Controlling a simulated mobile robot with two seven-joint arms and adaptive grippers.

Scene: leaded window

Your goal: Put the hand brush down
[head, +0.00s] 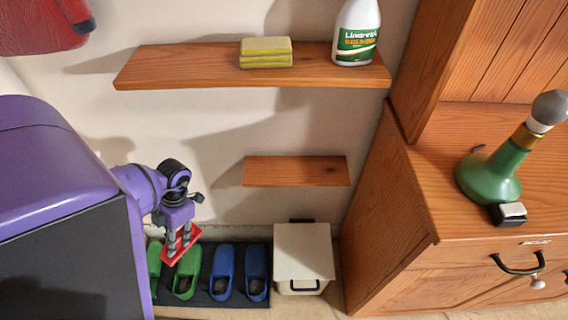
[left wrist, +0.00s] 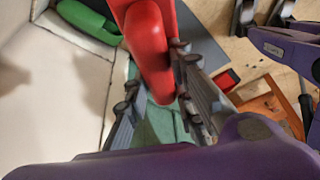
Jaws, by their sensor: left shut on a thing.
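The hand brush (head: 181,248) shows as a small red piece at the tips of my left gripper (head: 179,237) in the head view. The gripper points down, above the left part of a dark mat with shoes. In the left wrist view, the red brush (left wrist: 150,50) is large and runs from the top edge down between the grey fingers of my left gripper (left wrist: 163,106). The gripper is shut on it. No bristles can be made out, and the brush's far end is cut off.
The dark mat (head: 205,298) carries green shoes (head: 187,272) and blue shoes (head: 222,272). A white bin (head: 303,255) stands to its right, beside a wooden cabinet (head: 385,225). A small shelf (head: 295,171) is bare; the upper shelf (head: 185,66) holds a sponge (head: 266,52) and bottle (head: 357,32).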

